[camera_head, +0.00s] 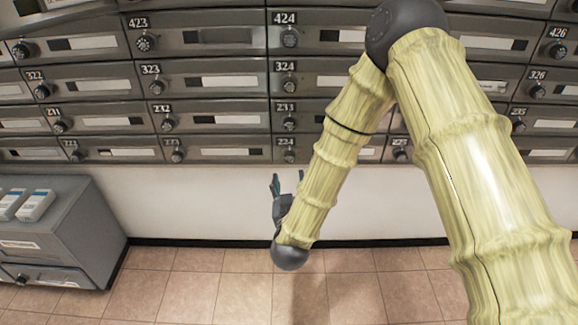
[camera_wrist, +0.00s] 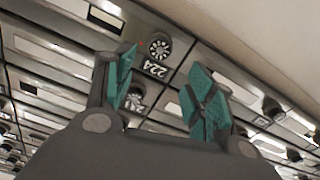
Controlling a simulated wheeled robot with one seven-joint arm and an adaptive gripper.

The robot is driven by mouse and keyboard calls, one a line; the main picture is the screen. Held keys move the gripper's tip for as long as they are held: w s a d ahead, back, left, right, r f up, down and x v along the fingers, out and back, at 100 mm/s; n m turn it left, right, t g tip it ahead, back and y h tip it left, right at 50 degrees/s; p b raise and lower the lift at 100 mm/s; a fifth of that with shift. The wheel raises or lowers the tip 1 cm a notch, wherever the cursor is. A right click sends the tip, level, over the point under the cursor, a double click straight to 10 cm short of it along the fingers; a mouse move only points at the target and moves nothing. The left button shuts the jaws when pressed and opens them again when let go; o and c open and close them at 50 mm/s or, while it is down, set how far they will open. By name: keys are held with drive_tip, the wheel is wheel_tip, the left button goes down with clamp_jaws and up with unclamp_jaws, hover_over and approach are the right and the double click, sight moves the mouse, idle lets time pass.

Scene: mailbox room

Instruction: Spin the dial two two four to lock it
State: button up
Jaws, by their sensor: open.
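The mailbox 224 dial (camera_wrist: 159,47) is a round dark knob with a pale marked face, beside its upside-down number label in the wrist view. In the head view the 224 dial (camera_head: 289,156) is in the bottom row, near the middle. My gripper (camera_head: 287,177) is just below it, fingers pointing up toward the mailboxes. In the wrist view my gripper (camera_wrist: 163,62) is open and empty, with teal pads spread apart. The dial appears beyond the fingertips, nearer the left finger; I see no contact. Where its marks point is too small to read.
Rows of grey mailboxes with similar dials surround it, including the 233 dial (camera_head: 290,124) directly above. A grey cabinet (camera_head: 60,232) with small boxes on top stands at the left. The white wall below the mailboxes and the tiled floor (camera_head: 200,285) are clear.

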sight(290, 159)
drive_tip(key=w+b, duration=0.2)
drive_tip(key=w, duration=0.8)
drive_tip(key=shift+s, duration=0.1)
drive_tip(key=shift+c, duration=0.3)
drive_tip(key=c, duration=1)
